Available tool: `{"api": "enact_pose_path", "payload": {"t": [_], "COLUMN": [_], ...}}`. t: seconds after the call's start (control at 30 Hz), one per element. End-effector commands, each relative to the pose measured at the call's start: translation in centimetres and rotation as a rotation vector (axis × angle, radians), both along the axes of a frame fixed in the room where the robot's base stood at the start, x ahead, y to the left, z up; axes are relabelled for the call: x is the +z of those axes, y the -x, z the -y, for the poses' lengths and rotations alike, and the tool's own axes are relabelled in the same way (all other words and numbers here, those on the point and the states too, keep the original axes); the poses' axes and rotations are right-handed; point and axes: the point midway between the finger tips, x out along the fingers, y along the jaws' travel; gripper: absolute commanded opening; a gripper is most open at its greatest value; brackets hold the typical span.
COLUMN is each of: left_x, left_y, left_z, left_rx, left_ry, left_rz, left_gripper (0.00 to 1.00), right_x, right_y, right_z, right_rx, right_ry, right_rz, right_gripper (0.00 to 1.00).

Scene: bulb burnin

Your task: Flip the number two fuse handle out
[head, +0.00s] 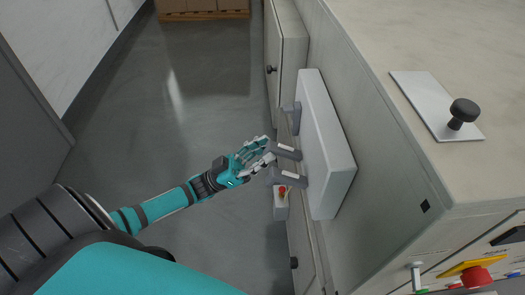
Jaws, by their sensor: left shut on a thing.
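A pale fuse box (325,145) is mounted on the side of the cabinet, with three grey handles on its left face. The middle fuse handle (287,153) sticks out to the left. The near fuse handle (291,179) sticks out just below it in the picture, and the far fuse handle (291,107) is above. My left gripper (267,150) is shut on the outer end of the middle handle, with its fingers covering that end. No number labels are readable, so which handle is number two cannot be read. My right gripper is out of view.
A small box with a red knob (282,191) sits close below the near handle. The cabinet top (440,60) carries a metal plate with a black knob (463,112). A red button (476,277) is at the lower right.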

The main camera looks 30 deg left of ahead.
Motion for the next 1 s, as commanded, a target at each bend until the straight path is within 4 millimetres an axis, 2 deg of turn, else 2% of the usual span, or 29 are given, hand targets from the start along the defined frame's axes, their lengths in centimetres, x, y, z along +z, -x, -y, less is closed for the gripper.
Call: {"api": "enact_pose_path", "payload": {"t": [0.03, 0.13, 0.17, 0.27, 0.53, 0.67, 1.0], "left_x": [-0.8, -0.8, -0.8, -0.7, -0.4, -0.9, -5.2], "left_y": [0.1, 0.1, 0.1, 0.0, 0.1, 0.4, 3.6], "left_z": [0.3, 0.3, 0.3, 0.3, 0.2, -0.4, -4.6], "left_rx": [-0.001, -0.001, -0.001, -0.001, -0.001, -0.001, 0.0], "left_ry": [-0.014, -0.013, -0.013, -0.011, -0.007, -0.007, -0.009], "left_rz": [-0.018, -0.017, -0.017, -0.014, -0.007, -0.007, -0.012], "left_gripper": [0.0, 0.0, 0.3, 0.43, 0.44, 0.44, 0.44], "right_x": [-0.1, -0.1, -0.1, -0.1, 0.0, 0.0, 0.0], "right_y": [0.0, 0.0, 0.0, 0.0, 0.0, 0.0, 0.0], "right_z": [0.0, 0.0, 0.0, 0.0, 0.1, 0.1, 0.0], "right_rx": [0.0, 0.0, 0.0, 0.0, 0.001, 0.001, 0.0], "right_ry": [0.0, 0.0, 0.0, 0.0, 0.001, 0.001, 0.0], "right_rz": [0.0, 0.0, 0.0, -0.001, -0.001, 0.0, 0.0], "right_gripper": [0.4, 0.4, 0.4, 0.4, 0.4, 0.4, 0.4]}}
